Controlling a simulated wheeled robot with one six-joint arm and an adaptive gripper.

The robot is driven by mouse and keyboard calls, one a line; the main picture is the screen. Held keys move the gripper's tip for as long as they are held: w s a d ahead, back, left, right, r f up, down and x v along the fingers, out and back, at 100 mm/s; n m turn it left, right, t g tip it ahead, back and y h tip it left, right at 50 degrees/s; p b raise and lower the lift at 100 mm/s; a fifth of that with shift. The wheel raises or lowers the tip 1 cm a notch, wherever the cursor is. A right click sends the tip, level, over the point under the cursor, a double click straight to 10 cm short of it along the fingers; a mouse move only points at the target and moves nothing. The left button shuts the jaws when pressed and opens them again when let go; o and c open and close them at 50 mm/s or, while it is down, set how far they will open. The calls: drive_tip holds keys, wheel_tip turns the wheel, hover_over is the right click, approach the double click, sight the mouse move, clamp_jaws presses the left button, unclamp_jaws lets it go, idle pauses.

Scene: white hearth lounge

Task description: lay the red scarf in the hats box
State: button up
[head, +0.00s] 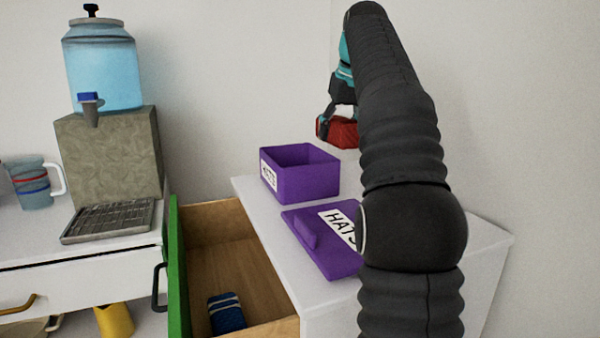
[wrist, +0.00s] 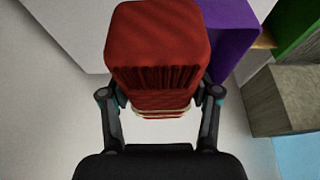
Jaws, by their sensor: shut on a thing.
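The red scarf (head: 343,133) is a folded bundle held in the air, above and to the right of the hats box in the head view. My gripper (head: 333,120) is shut on it, with part of the arm hiding its right side. In the wrist view the scarf (wrist: 158,50) fills the middle between the two fingers of my gripper (wrist: 160,103). The purple hats box (head: 305,184) stands open on the white cabinet top, with a HATS label on its left face. In the wrist view the box (wrist: 228,35) shows partly behind the scarf.
A purple lid (head: 318,262) labelled HATS lies in front of the box on the white cabinet top (head: 270,240). An open drawer (head: 258,255) with a green front holds a blue striped item (head: 227,314). A water dispenser (head: 105,70) stands on a stone block (head: 110,160) at left.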

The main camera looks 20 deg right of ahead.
drive_tip(key=w+a+f, duration=0.2)
drive_tip(key=w, duration=0.1)
drive_tip(key=w+a+f, duration=0.3)
drive_tip(key=shift+a, duration=0.1)
drive_tip(key=shift+c, duration=0.6)
drive_tip(key=shift+w+a+f, duration=0.3)
drive_tip(key=shift+w+a, duration=0.05)
drive_tip(key=shift+w, duration=0.05)
clamp_jaws()
drive_tip(key=shift+w+f+b, duration=0.15)
drive_tip(key=shift+f+b, duration=0.9)
drive_tip(key=shift+f, duration=1.25)
drive_tip(key=shift+r, duration=0.2)
drive_tip(key=o, duration=1.4)
unclamp_jaws()
drive_tip(key=shift+o, duration=0.2)
drive_tip(key=p+v, duration=0.2)
drive_tip(key=v, duration=1)
drive_tip(key=shift+r, duration=0.15)
